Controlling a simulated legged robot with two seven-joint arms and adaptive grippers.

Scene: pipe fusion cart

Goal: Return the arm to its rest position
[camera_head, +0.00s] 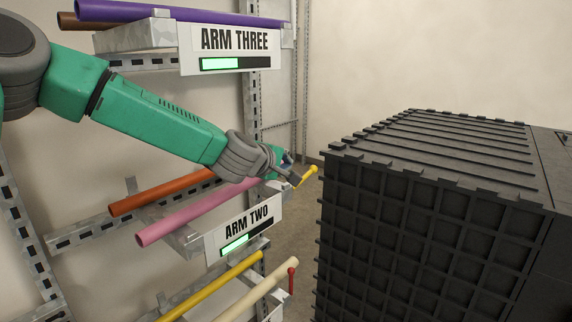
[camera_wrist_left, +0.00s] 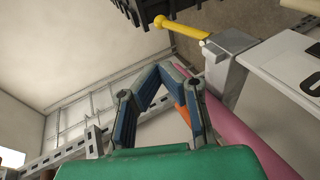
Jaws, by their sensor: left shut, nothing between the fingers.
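My left arm, green with grey joints, reaches in from the left in the head view. Its gripper (camera_head: 287,160) is beside the end of the shelf arm labelled ARM TWO (camera_head: 246,229), close to a small yellow lever (camera_head: 309,174). In the left wrist view the blue gripper fingers (camera_wrist_left: 166,70) come together at their tips with nothing between them. The yellow lever (camera_wrist_left: 183,27) stands ahead of them, apart from the fingers, at the end of a grey metal bracket (camera_wrist_left: 228,62). My right gripper is in neither view.
Orange (camera_head: 160,193) and pink (camera_head: 195,212) pipes lie on the rack below my forearm. A purple pipe (camera_head: 180,14) lies on the ARM THREE shelf (camera_head: 235,42) above. A red lever (camera_head: 291,280) is lower down. A large black ribbed box (camera_head: 410,230) stands right, across a gap.

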